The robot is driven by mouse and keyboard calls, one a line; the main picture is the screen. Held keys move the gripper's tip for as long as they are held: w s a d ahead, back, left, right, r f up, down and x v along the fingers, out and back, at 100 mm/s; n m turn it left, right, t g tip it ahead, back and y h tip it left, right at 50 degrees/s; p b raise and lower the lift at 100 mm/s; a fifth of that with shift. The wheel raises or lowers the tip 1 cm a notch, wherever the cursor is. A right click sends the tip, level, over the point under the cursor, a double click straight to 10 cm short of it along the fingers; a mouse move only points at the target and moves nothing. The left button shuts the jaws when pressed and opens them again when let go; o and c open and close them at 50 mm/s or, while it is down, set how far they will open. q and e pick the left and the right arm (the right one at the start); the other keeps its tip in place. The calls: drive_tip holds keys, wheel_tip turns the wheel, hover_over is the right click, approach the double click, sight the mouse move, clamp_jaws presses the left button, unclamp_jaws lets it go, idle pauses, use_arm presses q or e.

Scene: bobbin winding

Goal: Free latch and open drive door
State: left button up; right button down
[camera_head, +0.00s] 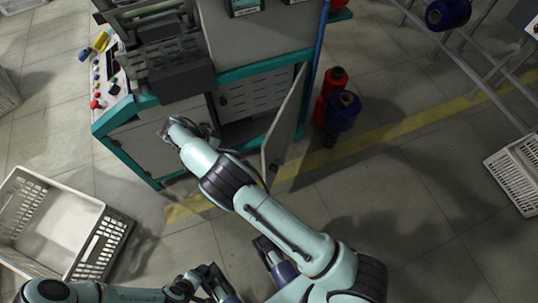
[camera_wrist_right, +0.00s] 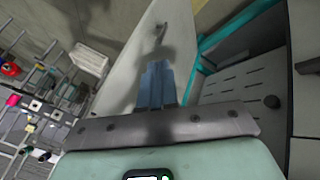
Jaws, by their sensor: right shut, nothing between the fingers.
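The drive door (camera_head: 285,122) is a grey panel on the machine's lower front. It stands swung out, with the compartment (camera_head: 238,132) behind it showing. It also shows in the wrist view (camera_wrist_right: 135,60), with a small handle-like latch (camera_wrist_right: 160,34) near its far end. My right gripper (camera_wrist_right: 157,68) is shut and empty, its blue fingers overlapping the door in that view; I cannot tell whether they touch it. In the head view its fingers are mostly hidden by my wrist beside the opening. My left gripper (camera_head: 215,287) is low in the head view, its fingers unclear.
The teal-framed machine has a control panel (camera_head: 108,80) at its left. Red and blue bobbins (camera_head: 343,108) stand on the floor right of the door. A white crate (camera_head: 35,207) sits at the left, another (camera_head: 515,170) at the right.

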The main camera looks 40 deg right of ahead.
use_arm(q)
drive_tip(key=shift+d+f, duration=0.1)
drive_tip(key=shift+d, duration=0.2)
use_arm(e)
drive_tip(key=s+d+f, duration=0.5)
drive_tip(key=d+f, duration=0.1)
drive_tip(key=d, duration=0.1)
drive_tip(key=shift+s+d+f, duration=0.25)
drive_tip(key=shift+d+f, duration=0.1)
drive_tip(key=shift+d, duration=0.05)
use_arm(q)
drive_tip(key=shift+s, duration=0.1)
